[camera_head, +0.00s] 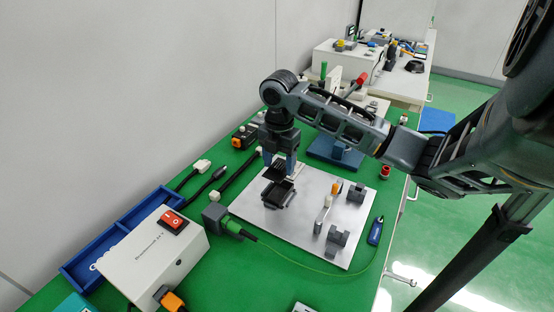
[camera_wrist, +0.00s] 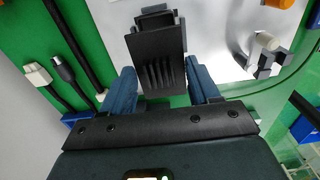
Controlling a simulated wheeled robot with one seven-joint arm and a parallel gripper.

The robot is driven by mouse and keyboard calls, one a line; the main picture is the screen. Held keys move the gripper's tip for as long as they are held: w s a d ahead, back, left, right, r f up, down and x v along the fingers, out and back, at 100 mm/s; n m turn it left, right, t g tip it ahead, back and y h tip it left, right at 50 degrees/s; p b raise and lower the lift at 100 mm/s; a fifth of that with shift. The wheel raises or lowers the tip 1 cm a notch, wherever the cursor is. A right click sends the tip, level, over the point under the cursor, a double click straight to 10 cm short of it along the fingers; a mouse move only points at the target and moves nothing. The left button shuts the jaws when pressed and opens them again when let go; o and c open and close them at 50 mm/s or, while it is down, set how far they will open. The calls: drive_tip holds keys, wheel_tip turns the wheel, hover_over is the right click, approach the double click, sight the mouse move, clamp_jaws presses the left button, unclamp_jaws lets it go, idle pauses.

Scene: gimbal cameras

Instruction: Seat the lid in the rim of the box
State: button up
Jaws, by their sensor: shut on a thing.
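My gripper (camera_head: 279,160) points down over the metal plate and is shut on the black lid (camera_head: 274,171). In the wrist view the ribbed lid (camera_wrist: 157,60) sits between the two blue-grey fingers of my gripper (camera_wrist: 161,82). The small black box (camera_head: 278,194) stands on the plate just below the lid. The lid looks tilted and above the box. In the wrist view the lid covers most of the box (camera_wrist: 156,17), so whether they touch cannot be told.
The metal plate (camera_head: 297,231) also bears grey blocks (camera_head: 338,236) and an orange-topped part (camera_head: 336,188). A white switch box (camera_head: 155,262), blue tray (camera_head: 88,270) and black cables (camera_head: 236,175) lie to the left. A green cable (camera_head: 290,262) runs across the plate's front.

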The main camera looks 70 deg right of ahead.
drive_tip(key=shift+f, duration=0.2)
drive_tip(key=shift+f+b, duration=2.45)
drive_tip(key=shift+f, duration=0.3)
drive_tip(key=shift+f+b, duration=0.9)
drive_tip(key=shift+f, duration=0.05)
drive_tip(key=o, duration=1.1)
drive_tip(key=shift+r, duration=0.1)
wheel_tip(320, 180, up, 8)
drive_tip(key=shift+f, duration=0.1)
